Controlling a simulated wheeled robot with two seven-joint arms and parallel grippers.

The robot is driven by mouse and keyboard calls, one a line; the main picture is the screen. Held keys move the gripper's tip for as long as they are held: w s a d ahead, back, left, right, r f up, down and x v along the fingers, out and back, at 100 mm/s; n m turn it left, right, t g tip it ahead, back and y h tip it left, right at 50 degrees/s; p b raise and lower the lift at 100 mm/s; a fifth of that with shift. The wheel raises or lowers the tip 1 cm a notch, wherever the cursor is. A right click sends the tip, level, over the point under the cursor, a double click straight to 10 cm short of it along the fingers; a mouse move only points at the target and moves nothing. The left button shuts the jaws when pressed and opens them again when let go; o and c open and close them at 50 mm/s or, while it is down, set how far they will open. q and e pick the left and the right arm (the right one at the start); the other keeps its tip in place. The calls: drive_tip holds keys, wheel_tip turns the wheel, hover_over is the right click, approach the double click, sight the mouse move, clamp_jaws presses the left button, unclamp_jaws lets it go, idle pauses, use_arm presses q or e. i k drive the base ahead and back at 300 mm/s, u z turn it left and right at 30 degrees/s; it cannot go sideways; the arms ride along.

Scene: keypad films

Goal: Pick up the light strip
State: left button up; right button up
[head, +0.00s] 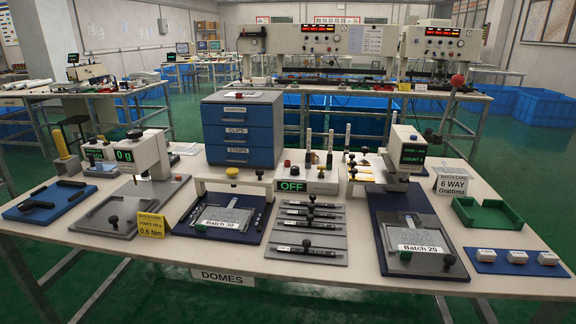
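A grey rack board (333,257) lies at the middle of the table. Several thin black strips with dark knobs lie across it, one behind another. The front strip (322,251) is the longest and carries a small white label. The labels are too small to read, so I cannot tell which one is the light strip. Neither of my grippers is in view, and nothing touches the strips.
A blue board with a Batch 30 plate (226,217) stands left of the rack, and a Batch 20 plate (418,238) right of it. A control box reading OFF (291,186) stands behind. A green tray (487,212) and white blocks (517,257) are at right.

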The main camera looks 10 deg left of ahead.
sight(329, 158)
drive_tip(key=k, duration=0.55)
drive_tip(key=z, duration=0.8)
drive_tip(key=i, duration=1.4)
drive_tip(key=u, duration=0.35)
